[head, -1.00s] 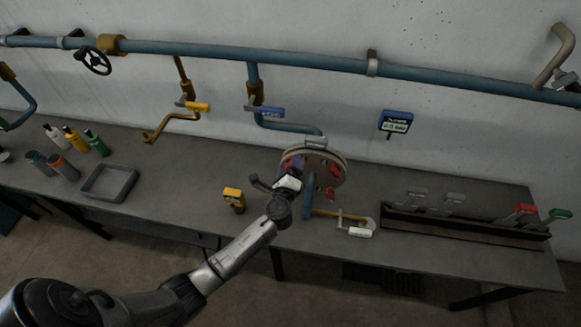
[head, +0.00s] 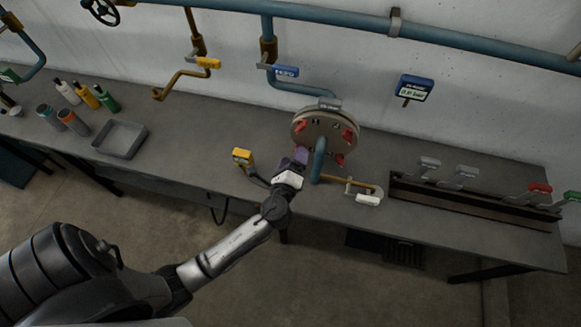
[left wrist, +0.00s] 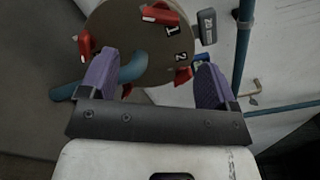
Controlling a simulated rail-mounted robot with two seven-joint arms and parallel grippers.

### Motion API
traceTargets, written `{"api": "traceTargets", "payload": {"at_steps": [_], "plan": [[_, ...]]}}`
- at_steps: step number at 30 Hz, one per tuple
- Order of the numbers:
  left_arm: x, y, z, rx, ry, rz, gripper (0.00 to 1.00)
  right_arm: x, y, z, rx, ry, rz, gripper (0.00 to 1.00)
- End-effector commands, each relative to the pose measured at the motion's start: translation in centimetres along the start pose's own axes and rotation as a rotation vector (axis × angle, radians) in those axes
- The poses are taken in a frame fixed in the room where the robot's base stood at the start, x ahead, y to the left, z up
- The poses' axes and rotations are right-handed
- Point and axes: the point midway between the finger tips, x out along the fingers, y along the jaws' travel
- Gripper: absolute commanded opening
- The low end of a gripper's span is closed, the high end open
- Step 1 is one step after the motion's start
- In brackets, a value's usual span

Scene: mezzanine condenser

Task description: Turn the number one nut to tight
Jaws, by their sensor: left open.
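A round brown flange (head: 325,119) stands on the bench with red nuts around its face and a blue pipe at its centre. In the left wrist view the flange (left wrist: 135,35) shows the painted marks 1 and 2. The red number one nut (left wrist: 160,15) sits beside the mark 1 near the top edge; in the head view this nut (head: 300,125) is at the upper left. My left gripper (head: 296,160) is at the flange's lower left, hiding part of it. Its purple fingers (left wrist: 155,82) are spread and empty, apart from the number one nut. My right gripper is out of view.
A yellow device (head: 243,157) stands left of my left gripper. A rack with levers (head: 470,200) is further right. A grey tray (head: 120,139) and bottles stand left. A blue sign (head: 413,87) is behind.

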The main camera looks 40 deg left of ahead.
Motion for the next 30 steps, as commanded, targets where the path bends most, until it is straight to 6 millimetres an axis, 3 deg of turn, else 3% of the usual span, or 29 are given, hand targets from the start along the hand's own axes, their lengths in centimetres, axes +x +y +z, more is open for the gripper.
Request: {"api": "traceTargets", "payload": {"at_steps": [9, 30], "plan": [[-2.6, 0.1, 0.0, 0.001, -0.001, 0.001, 0.83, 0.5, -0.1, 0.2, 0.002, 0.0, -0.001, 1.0], [-2.8, 0.0, 0.0, -0.01, -0.001, 0.0, 0.83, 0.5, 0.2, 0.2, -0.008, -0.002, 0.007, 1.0]]}}
